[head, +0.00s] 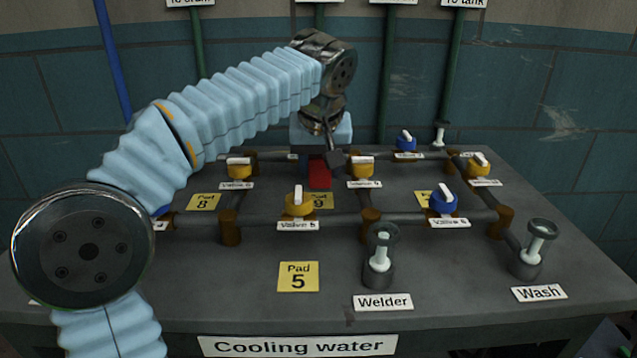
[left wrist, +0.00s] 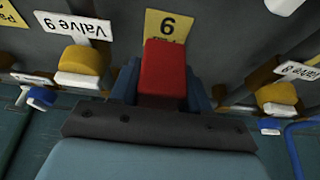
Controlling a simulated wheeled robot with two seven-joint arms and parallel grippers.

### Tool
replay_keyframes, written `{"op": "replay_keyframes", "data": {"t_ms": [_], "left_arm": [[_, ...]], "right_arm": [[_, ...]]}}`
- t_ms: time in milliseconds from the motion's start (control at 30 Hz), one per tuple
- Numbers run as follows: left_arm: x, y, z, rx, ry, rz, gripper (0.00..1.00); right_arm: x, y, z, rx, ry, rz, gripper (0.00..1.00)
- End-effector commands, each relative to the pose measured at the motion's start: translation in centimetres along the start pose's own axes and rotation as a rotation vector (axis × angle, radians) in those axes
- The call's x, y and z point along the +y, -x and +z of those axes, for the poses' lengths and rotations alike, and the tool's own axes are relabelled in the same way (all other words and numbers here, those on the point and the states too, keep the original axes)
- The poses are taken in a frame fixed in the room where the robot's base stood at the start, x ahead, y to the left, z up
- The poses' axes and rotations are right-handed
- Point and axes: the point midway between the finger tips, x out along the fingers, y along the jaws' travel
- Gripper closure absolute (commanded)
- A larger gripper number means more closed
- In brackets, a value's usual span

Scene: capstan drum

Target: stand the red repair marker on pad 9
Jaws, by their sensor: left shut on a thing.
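The red repair marker (head: 320,175) is a red block between the fingers of my left gripper (head: 319,158), which is shut on it. In the left wrist view the marker (left wrist: 163,72) sits between the two blue-grey fingers (left wrist: 162,90). The yellow pad 9 (head: 323,201) lies on the bench just below the marker in the head view, partly hidden by a valve. In the left wrist view pad 9 (left wrist: 166,26) shows past the marker's far end, which overlaps its edge. I cannot tell whether the marker touches the pad. My right gripper is not in view.
Dark pipes with yellow-handled valves (head: 299,205) and blue-handled valves (head: 443,202) surround the pad. Pad 8 (head: 203,202) lies to the left and pad 5 (head: 298,277) in front. Welder (head: 379,262) and Wash (head: 535,252) fittings stand at the right.

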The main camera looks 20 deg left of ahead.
Motion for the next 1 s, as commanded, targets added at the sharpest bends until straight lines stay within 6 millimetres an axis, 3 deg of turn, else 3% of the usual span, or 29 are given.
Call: {"op": "replay_keyframes", "data": {"t_ms": [267, 667, 700, 833, 1000], "left_arm": [[-0.3, -3.8, 0.7, -0.001, 0.000, -0.001, 0.85], [-0.2, -4.3, 1.0, -0.001, 0.000, -0.001, 0.85], [-0.2, -4.2, 0.9, -0.001, 0.000, -0.001, 0.49], [-0.2, -4.2, 0.9, -0.001, 0.000, -0.001, 0.29], [-0.2, -4.2, 0.9, -0.001, 0.000, -0.001, 0.28]], "right_arm": [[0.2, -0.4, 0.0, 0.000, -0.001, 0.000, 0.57], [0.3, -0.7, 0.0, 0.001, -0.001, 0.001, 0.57], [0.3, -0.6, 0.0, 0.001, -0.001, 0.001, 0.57], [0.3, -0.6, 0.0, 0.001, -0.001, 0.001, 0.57], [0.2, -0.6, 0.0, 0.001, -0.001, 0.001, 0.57]]}}
